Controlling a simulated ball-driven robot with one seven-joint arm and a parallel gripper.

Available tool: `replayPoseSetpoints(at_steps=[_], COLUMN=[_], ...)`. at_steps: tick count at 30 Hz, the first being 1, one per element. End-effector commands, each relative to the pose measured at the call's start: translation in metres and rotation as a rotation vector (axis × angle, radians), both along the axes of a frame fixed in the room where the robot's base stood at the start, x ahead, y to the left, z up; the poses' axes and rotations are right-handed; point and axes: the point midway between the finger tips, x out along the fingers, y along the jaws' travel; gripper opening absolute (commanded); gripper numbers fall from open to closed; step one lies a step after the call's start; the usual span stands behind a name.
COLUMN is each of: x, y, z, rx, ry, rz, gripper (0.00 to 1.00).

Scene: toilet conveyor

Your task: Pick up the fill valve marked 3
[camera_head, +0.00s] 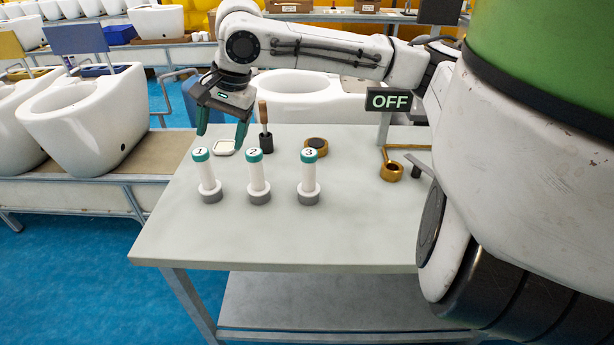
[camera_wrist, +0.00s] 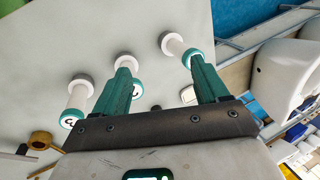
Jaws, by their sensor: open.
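The fill valve marked 3 (camera_head: 309,178) stands upright on the table, rightmost of three; it is white with a teal cap and grey base. The fill valve marked 2 (camera_head: 257,180) and the fill valve marked 1 (camera_head: 207,178) stand to its left. My gripper (camera_head: 222,136) is open and empty, above the table's back left, behind valves 1 and 2 and apart from valve 3. In the wrist view, valve 3 (camera_wrist: 78,98) lies left of both fingers (camera_wrist: 160,62). The left finger partly hides the middle valve (camera_wrist: 126,60); the right fingertip overlaps the rightmost valve's cap.
The table (camera_head: 240,235) also holds a white square piece (camera_head: 223,147), a wooden-handled tool (camera_head: 265,140), a dark-topped round part (camera_head: 316,146) and a brass part (camera_head: 391,170). An OFF sign (camera_head: 388,99) stands at the back right. A toilet bowl (camera_head: 90,120) is on the left conveyor. The table front is clear.

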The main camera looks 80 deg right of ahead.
Motion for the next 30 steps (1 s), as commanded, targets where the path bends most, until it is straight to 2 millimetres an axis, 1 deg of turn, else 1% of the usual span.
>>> replayPoseSetpoints(at_steps=[1, 2, 3, 5, 6, 9, 12, 16, 24, 30], x=[-0.029, -0.044, -0.064, -0.093, -0.110, -0.145, -0.165, -0.173, -0.172, -0.171], y=[-0.020, -0.028, -0.037, -0.049, -0.055, -0.065, -0.070, -0.071, -0.071, -0.071], z=[-0.004, -0.008, -0.012, -0.016, -0.019, -0.023, -0.025, -0.033, -0.072, -0.085], rx=[0.005, 0.015, 0.028, 0.046, 0.057, 0.080, 0.094, 0.100, 0.100, 0.099], ry=[0.060, 0.092, 0.132, 0.184, 0.216, 0.274, 0.305, 0.319, 0.319, 0.318], rz=[-0.100, -0.157, -0.231, -0.337, -0.402, -0.530, -0.606, -0.639, -0.635, -0.633], gripper=[0.73, 0.73, 0.73, 0.73, 0.73, 0.73, 0.73, 0.73, 0.73, 0.73])
